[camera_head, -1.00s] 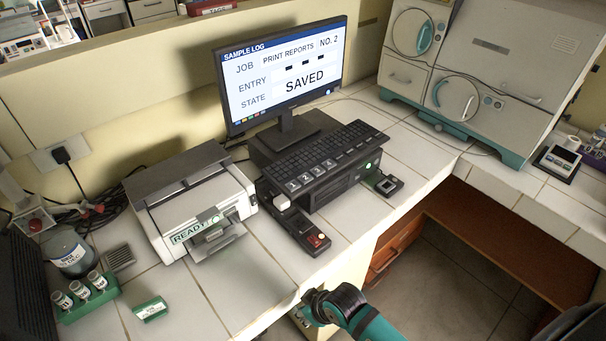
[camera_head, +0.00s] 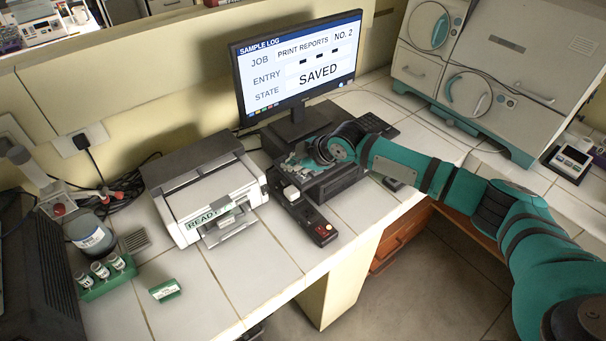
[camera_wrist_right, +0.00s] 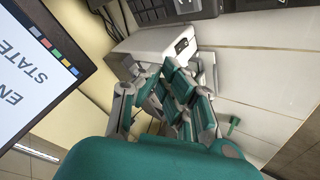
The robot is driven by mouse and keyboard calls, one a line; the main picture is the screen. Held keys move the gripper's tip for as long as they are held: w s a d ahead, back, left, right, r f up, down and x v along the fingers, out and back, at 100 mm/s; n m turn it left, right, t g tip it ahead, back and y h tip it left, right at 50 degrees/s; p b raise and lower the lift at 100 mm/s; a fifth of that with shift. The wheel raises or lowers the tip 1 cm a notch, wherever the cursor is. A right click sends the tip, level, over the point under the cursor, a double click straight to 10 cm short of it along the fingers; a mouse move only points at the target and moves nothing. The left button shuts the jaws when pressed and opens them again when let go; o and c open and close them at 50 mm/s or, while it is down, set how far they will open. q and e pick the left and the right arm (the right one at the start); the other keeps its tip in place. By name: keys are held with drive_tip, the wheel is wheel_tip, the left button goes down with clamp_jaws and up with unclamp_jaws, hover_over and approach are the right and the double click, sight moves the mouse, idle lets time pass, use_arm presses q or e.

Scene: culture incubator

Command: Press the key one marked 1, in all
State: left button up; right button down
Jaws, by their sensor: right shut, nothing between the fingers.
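The black keyboard (camera_head: 375,125) lies on a dark box in front of the monitor. My right gripper (camera_head: 292,165) is over the keyboard's left part, shut and empty, and hides the numbered keys there. I cannot see the key marked 1, nor tell whether a fingertip touches any key. In the right wrist view the gripper (camera_wrist_right: 165,85) shows its folded fingers, with part of the keyboard (camera_wrist_right: 155,12) at the top edge. The monitor (camera_head: 298,72) reads job PRINT REPORTS, NO. 2, entry with dashes, state SAVED. My left gripper is out of view.
The printer (camera_head: 205,190), labelled READY, stands left of the keyboard. A green vial rack (camera_head: 105,277) and a green-white block (camera_head: 165,291) are at the left front.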

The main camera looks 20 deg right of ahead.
drive_tip(key=shift+t, duration=0.3)
drive_tip(key=w+d+r, duration=0.2)
drive_tip(key=d+r, duration=0.1)
drive_tip(key=shift+w+d+r, duration=0.1)
drive_tip(key=shift+w+r, duration=0.15)
drive_tip(key=shift+r, duration=0.05)
drive_tip(key=b, duration=0.6)
hover_over(301, 178)
wheel_tip(301, 178, down, 8)
drive_tip(key=shift+f, duration=0.1)
drive_tip(key=shift+f+b, duration=0.3)
drive_tip(key=shift+f, duration=0.1)
idle(0.6)
drive_tip(key=shift+f, duration=0.35)
drive_tip(key=shift+s+f+b, duration=0.1)
drive_tip(key=shift+f+b, duration=0.25)
drive_tip(key=shift+b, duration=0.05)
idle(0.5)
idle(0.3)
drive_tip(key=shift+r+p, duration=0.65)
drive_tip(key=shift+r, duration=0.1)
